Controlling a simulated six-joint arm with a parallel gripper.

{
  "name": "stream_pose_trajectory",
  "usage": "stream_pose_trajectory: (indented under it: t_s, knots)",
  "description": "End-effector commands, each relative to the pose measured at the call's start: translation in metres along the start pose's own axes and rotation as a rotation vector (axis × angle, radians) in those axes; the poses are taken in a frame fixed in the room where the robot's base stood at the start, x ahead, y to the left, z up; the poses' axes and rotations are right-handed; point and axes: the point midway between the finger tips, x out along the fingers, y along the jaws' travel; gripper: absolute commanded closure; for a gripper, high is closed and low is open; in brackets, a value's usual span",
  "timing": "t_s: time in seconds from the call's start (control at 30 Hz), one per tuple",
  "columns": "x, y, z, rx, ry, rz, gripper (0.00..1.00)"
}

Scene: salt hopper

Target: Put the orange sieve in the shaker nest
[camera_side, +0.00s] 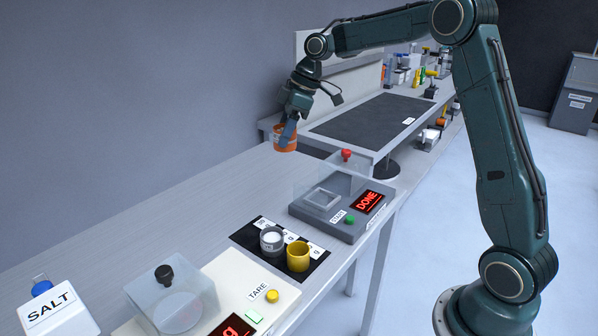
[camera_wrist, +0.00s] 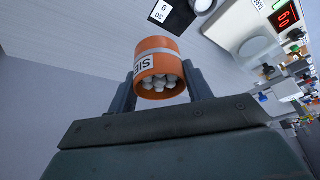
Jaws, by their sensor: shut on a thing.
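The orange sieve (camera_side: 285,143) is a short orange cylinder with a pale labelled band in the wrist view (camera_wrist: 157,48). Several whitish round pieces show in its end facing the wrist camera. My gripper (camera_side: 288,132) is shut on the sieve, with one finger on each side of it in the wrist view (camera_wrist: 160,80). The sieve is held in the air, above and left of the grey shaker (camera_side: 326,220) in the side view. The shaker has a square nest (camera_side: 322,197), seemingly empty, a clear cover with a red knob (camera_side: 346,155), and a red display reading DONE.
A black mat (camera_side: 262,249) holds a grey cup (camera_side: 272,240) with white contents and a yellow cup (camera_side: 298,257). A scale with a clear cover (camera_side: 175,300) and a SALT container (camera_side: 58,308) stand in front. Bench space left of the shaker is clear.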

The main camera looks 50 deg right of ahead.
Motion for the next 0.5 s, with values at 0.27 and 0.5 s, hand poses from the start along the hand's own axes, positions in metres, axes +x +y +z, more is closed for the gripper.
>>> stream_pose_trajectory:
  t_s: [0.27, 0.5]
  knots:
    - [-0.039, 0.023, 0.061, 0.001, 0.001, 0.005, 0.74]
    - [-0.054, 0.028, 0.086, -0.005, -0.001, 0.005, 0.74]
